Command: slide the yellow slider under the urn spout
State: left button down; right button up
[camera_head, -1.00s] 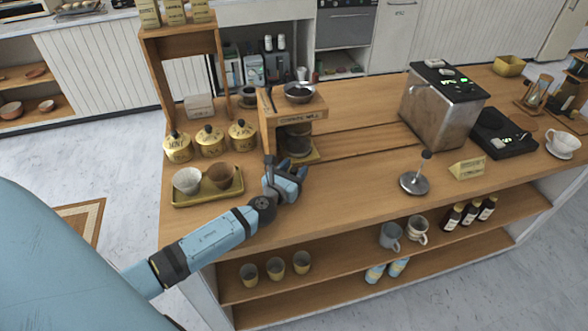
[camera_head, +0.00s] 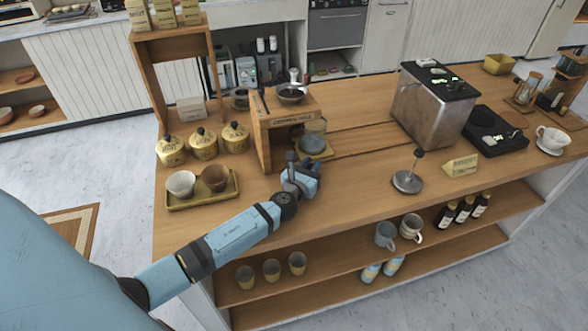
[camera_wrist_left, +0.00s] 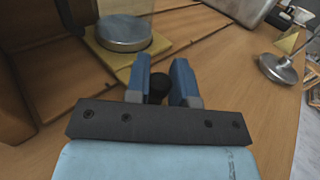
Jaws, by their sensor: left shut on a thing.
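The yellow slider (camera_head: 328,153) is a flat plate carrying a clear container with a grey metallic bottom (camera_head: 311,142). It sits at the right side of the wooden mill stand (camera_head: 262,140), partly out from under its top. In the left wrist view the slider (camera_wrist_left: 113,58) lies just beyond my fingers. My left gripper (camera_head: 304,163) is at the slider's front edge, shut on its dark round knob (camera_wrist_left: 158,90). The steel urn (camera_head: 432,105) stands farther right, with a small spout on its left side. My right gripper is not in view.
A grooved track (camera_head: 370,137) runs across the counter from the stand towards the urn and looks clear. A metal tamper (camera_head: 408,181) stands in front of the urn. A yellow tray with two cups (camera_head: 203,198) and several yellow canisters (camera_head: 204,144) are at the left.

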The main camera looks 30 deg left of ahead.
pick_arm(q)
jog(key=w+d+b, duration=0.2)
jog(key=w+d, duration=0.3)
jog(key=w, duration=0.1)
jog(key=w+d+b, duration=0.2)
jog(key=w+d, duration=0.3)
jog(key=w, duration=0.1)
jog(key=w+d+b, duration=0.2)
jog(key=w+d, duration=0.3)
jog(key=w, duration=0.1)
jog(key=shift+d+f+b, duration=0.1)
jog(key=shift+d+b, duration=0.15)
jog(key=shift+b, duration=0.05)
jog(key=shift+w+d, duration=0.4)
jog(key=shift+w, duration=0.1)
jog(key=c, duration=1)
grip_release()
jog(key=shift+s, duration=0.1)
jog(key=shift+s, duration=0.25)
jog(key=s, duration=0.4)
jog(key=s+p, duration=0.1)
jog(key=s, duration=0.3)
jog(key=s+d+p, duration=0.1)
jog(key=s, duration=0.4)
jog(key=shift+s, duration=0.1)
